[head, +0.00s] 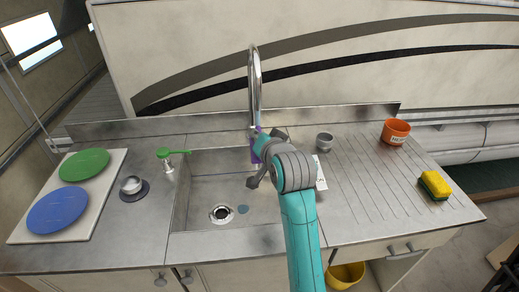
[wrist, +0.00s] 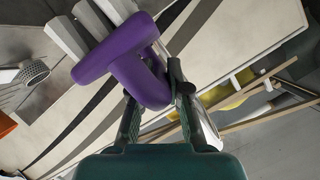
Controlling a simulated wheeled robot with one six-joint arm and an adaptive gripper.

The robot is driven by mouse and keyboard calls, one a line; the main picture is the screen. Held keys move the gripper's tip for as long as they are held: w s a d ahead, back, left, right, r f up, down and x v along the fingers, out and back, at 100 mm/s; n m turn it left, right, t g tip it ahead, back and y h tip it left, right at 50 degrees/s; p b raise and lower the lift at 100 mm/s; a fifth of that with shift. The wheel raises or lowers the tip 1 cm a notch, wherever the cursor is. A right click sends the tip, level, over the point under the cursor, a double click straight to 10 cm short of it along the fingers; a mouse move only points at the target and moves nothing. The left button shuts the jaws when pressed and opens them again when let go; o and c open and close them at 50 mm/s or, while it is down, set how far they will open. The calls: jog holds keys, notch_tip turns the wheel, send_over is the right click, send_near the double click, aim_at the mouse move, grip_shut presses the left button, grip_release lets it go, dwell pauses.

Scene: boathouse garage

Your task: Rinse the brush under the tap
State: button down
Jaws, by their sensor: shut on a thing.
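The chrome tap (head: 255,85) rises at the back of the steel sink (head: 205,190), its spout curving over at the top. I see no water running. My gripper (head: 260,158) is over the back part of the sink, in front of and below the tap spout. It is shut on the purple brush (head: 256,147), mostly hidden by the gripper in the head view. In the wrist view the purple loop-shaped handle (wrist: 125,60) sits between the fingers (wrist: 155,105), with pale grey blocks, seemingly its bristles, at the upper left (wrist: 92,22).
A green soap pump (head: 170,157) and a metal cup on a dark disc (head: 132,186) stand left of the sink, beside a board with green and blue plates (head: 85,165). Right, on the ridged drainer, are a grey cup (head: 324,141), an orange pot (head: 396,131) and a yellow-green sponge (head: 435,185).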

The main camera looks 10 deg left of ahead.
dwell(0.4)
jog(key=s+d, duration=0.3)
jog(key=s, duration=0.6)
jog(key=shift+s+d, duration=0.2)
jog(key=shift+s, duration=0.05)
dwell(0.5)
jog(key=shift+a+r+v, duration=0.1)
jog(key=shift+r+v, duration=0.1)
jog(key=shift+v, duration=0.75)
jog(key=shift+a+r+v, duration=0.1)
jog(key=shift+r+v, duration=0.1)
jog(key=shift+v, duration=0.75)
jog(key=shift+a+r+v, duration=0.1)
jog(key=shift+r+v, duration=0.1)
jog(key=shift+v, duration=0.75)
jog(key=shift+w+a, duration=0.1)
